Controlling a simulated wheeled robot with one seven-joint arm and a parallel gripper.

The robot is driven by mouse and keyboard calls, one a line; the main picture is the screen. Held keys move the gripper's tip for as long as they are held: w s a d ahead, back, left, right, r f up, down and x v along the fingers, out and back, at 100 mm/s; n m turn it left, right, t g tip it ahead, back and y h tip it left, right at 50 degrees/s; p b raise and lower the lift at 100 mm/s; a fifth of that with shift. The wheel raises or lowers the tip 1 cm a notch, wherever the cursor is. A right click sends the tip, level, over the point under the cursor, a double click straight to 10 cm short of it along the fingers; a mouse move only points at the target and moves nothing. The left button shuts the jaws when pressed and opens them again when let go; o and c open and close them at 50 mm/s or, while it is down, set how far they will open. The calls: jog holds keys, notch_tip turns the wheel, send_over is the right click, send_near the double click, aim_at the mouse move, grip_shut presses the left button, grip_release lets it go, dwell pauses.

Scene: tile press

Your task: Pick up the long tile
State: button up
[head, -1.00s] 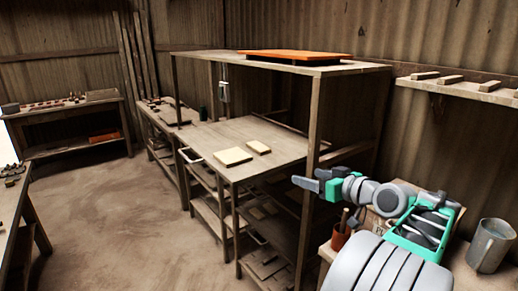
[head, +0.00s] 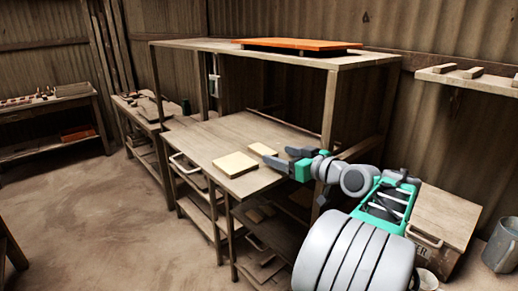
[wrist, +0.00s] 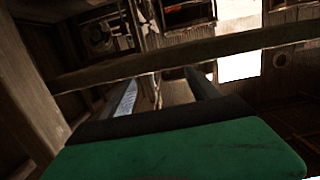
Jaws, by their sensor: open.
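Two pale cream tiles lie flat on the wooden bench top (head: 208,139) in the head view. The larger tile (head: 235,164) is near the front edge. The smaller tile (head: 263,149) lies behind it to the right. I cannot tell for sure from their shapes which is the long tile. My gripper (head: 277,155) is open and empty, its fingers pointing left, and shows close to the smaller tile's right side; its height over the bench is unclear. In the wrist view the open fingers (wrist: 162,92) show with no tile between them.
A wooden post (head: 328,110) of the bench frame stands right beside my arm. An upper shelf carries an orange panel (head: 297,44). A wooden beam (wrist: 180,55) crosses the wrist view ahead of the fingers.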

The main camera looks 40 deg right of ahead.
aim_at(263, 150)
jog(key=w, duration=0.2)
jog(key=w+p, duration=0.1)
jog(key=w, duration=0.1)
jog(key=w+f, duration=0.1)
jog(key=w, duration=0.1)
jog(key=shift+w+p, duration=0.2)
jog(key=shift+p, duration=0.15)
jog(key=shift+c, duration=0.4)
grip_shut()
